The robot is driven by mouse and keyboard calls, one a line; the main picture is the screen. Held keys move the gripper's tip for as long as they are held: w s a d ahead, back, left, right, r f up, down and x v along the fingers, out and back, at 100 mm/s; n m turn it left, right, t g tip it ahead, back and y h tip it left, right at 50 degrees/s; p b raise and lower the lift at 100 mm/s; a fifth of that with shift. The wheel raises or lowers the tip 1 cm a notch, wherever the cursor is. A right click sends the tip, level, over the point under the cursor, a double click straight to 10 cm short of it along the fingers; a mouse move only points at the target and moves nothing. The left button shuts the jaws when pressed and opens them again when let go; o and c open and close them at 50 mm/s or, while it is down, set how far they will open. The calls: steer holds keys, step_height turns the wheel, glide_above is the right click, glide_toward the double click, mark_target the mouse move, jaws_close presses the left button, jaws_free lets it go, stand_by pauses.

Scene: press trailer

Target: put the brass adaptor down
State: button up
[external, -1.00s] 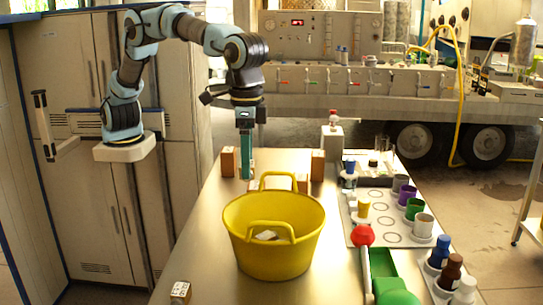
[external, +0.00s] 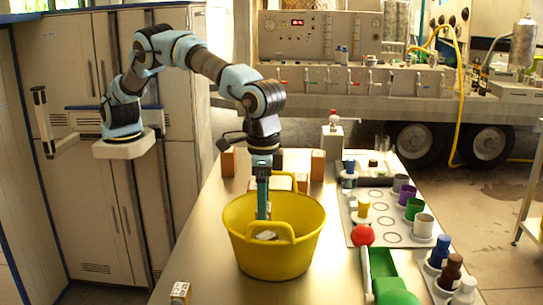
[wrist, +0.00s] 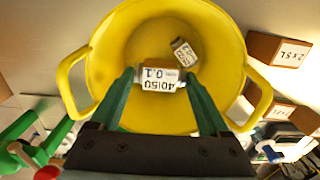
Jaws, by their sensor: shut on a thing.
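A second small labelled block (wrist: 184,51) lies in the tub, apart from the held piece.
Brown labelled boxes (external: 318,165) stand behind the tub. A small labelled block (external: 180,291) lies at the front left. The table left of the tub is clear.

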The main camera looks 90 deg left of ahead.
step_height(320, 180, down, 6)
steer(key=shift+p, duration=0.95)
steer(key=shift+f, duration=0.45)
steer(key=shift+f, duration=0.15)
steer(key=shift+f, duration=0.35)
steer(key=shift+f, duration=0.1)
steer(key=o, duration=1.3)
steer(key=shift+o, duration=0.2)
